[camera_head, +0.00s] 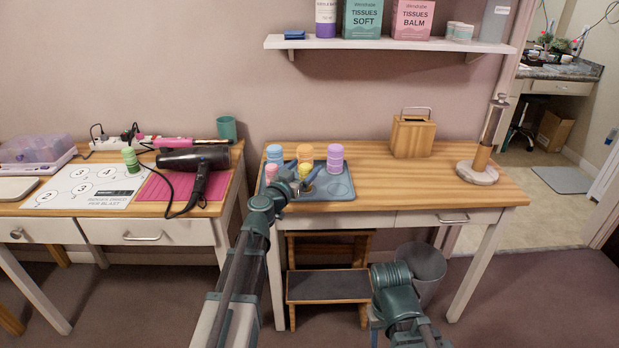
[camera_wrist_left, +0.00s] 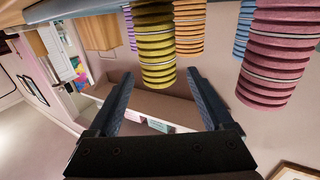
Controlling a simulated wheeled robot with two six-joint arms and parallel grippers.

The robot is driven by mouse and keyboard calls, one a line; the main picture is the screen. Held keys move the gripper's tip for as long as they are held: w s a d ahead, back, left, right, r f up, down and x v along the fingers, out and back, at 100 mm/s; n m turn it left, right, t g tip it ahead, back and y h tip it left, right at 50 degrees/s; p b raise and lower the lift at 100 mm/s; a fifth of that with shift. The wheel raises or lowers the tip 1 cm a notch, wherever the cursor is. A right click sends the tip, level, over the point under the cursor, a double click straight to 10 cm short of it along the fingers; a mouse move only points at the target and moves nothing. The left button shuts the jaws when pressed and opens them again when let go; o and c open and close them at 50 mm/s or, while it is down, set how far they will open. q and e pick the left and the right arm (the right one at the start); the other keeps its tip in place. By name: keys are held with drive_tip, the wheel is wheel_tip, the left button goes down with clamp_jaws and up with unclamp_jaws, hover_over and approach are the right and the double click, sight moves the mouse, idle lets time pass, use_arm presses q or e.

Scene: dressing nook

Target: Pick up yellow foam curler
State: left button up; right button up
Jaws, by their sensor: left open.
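The yellow foam curler (camera_head: 304,168) stands upright on the blue-grey tray (camera_head: 338,188) on the right-hand table. My left gripper (camera_head: 303,179) is open at the tray, right in front of this curler, and partly hides it. In the left wrist view, which is turned over, the yellow curler (camera_wrist_left: 156,48) lines up with the gap between the open fingers (camera_wrist_left: 159,78). Nothing is held. Whether the fingers overlap the curler in depth is hard to tell. My right arm shows at the lower right, but its gripper is out of view.
Close around it on the tray stand a pink curler (camera_head: 271,173), a blue one (camera_head: 275,153), an orange one (camera_head: 304,152) and a purple one (camera_head: 335,158). A wooden box (camera_head: 412,137) stands to the right. The table's right half is mostly clear. A shelf (camera_head: 390,44) hangs above.

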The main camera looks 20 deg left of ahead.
use_arm(q)
drive_tip(key=shift+w+d, duration=0.15)
drive_tip(key=shift+w, duration=0.5)
drive_tip(key=shift+s, duration=0.1)
drive_tip(key=shift+c, duration=0.5)
clamp_jaws()
use_arm(e)
drive_tip(key=shift+w+d, duration=0.1)
drive_tip(key=shift+d, duration=0.05)
